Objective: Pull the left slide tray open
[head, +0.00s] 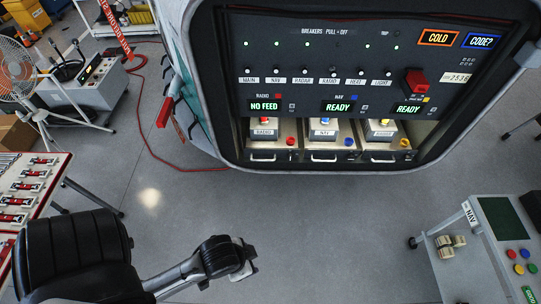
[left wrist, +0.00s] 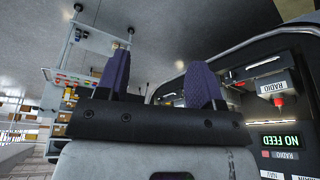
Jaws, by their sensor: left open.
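The left slide tray (head: 264,156) is the leftmost of three trays along the bottom of the cabinet panel in the head view. It has a light front handle and carries a box labelled RADIO (head: 263,130) with a red part on top. It looks pushed in, level with its neighbours. My left gripper (head: 246,262) is over the floor in front of the cabinet, well apart from the tray. In the left wrist view, its two dark purple fingers (left wrist: 158,75) stand apart with nothing between them. There the RADIO box (left wrist: 273,86) shows at the right, beyond the fingers.
The NAV tray (head: 323,157) and a third tray (head: 383,155) sit to the right. A cart (head: 478,250) stands at lower right, a table with red switches (head: 30,185) at left, and a fan (head: 18,75) behind it. The floor before the cabinet is clear.

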